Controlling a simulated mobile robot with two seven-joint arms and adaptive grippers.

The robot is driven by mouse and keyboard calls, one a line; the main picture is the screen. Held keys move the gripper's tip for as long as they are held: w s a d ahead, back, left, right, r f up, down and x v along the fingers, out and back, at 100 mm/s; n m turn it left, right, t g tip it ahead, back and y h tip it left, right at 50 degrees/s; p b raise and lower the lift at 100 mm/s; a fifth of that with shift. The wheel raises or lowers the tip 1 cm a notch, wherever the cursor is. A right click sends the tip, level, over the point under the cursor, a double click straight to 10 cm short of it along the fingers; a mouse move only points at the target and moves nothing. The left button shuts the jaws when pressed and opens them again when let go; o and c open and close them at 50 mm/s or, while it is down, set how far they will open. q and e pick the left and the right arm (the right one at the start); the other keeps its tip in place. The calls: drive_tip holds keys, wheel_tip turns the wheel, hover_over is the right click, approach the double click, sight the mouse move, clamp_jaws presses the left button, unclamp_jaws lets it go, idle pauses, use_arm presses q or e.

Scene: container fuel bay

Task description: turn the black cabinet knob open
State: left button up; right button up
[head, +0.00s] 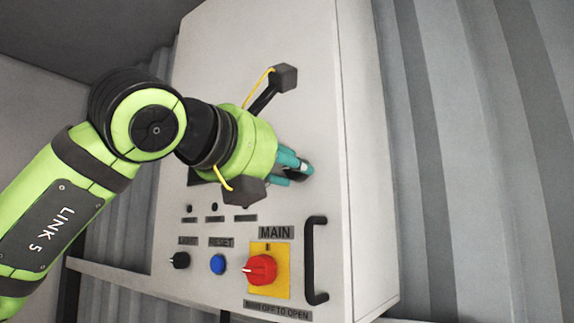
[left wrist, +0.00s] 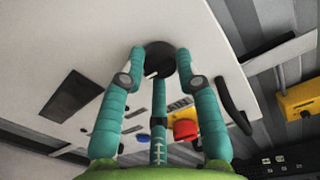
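The grey-white cabinet (head: 330,110) fills the middle of the head view, and its face also shows in the left wrist view (left wrist: 70,40). A round black knob (left wrist: 158,58) is on this face. My left gripper (left wrist: 160,64) is at the knob, with its teal fingers spread around the knob's edge. I cannot tell whether they press on it. In the head view my left gripper (head: 300,168) hides most of the knob. My right gripper is in neither view.
Below my gripper are a small black knob (head: 180,260), a blue button (head: 218,264) and a red MAIN switch (head: 262,269) on a yellow plate. A black handle (head: 317,260) stands out near the cabinet's right edge. Corrugated wall (head: 490,150) lies to the right.

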use_arm(q)
drive_tip(key=shift+w+d+f, duration=0.1)
drive_tip(key=shift+f, duration=0.15)
clamp_jaws()
drive_tip(key=shift+m, duration=0.7)
drive_tip(key=shift+w+f+m, duration=0.1)
drive_tip(key=shift+m, duration=0.7)
drive_tip(key=m, duration=0.8)
drive_tip(key=m+p, duration=0.1)
drive_tip(key=m, duration=0.2)
drive_tip(key=shift+a+m+h, duration=0.2)
drive_tip(key=shift+m+h, duration=0.2)
unclamp_jaws()
drive_tip(key=shift+r+m+p, duration=0.2)
drive_tip(key=shift+m+p, duration=0.1)
drive_tip(key=shift+m, duration=0.55)
drive_tip(key=shift+r+m+p, duration=0.15)
drive_tip(key=shift+m+p, duration=0.1)
drive_tip(key=shift+m, duration=0.6)
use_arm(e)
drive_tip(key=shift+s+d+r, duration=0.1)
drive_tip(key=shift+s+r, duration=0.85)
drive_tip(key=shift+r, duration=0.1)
use_arm(q)
drive_tip(key=shift+a+r+m, duration=0.1)
drive_tip(key=shift+r+m, duration=0.05)
drive_tip(key=shift+m, duration=0.15)
clamp_jaws()
